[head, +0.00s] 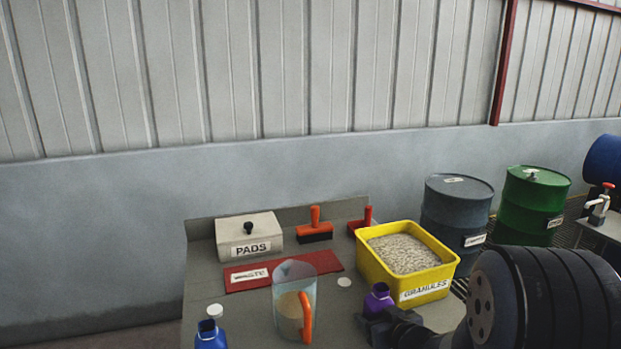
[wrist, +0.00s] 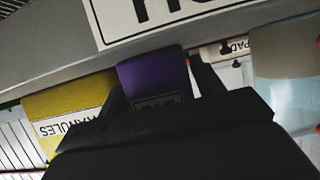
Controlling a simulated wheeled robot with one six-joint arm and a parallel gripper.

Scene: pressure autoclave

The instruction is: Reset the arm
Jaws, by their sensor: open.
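My gripper (head: 378,312) is at the front right of the bench. It is open, with a purple container (head: 379,297) between its fingers. The container is open-topped, and its lower part is hidden by the gripper in the head view. In the wrist view the purple container (wrist: 154,80) shows between the two dark fingers of my gripper (wrist: 160,85); whether they touch it I cannot tell. My arm reaches in from the lower right.
A clear jug (head: 288,318) with an orange handle stands just left of my gripper. A yellow granules tub (head: 437,272) stands close behind it. A blue bottle (head: 210,338), a red mat (head: 313,262) and a pads box (head: 235,228) are farther left. Drums (head: 455,215) stand behind right.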

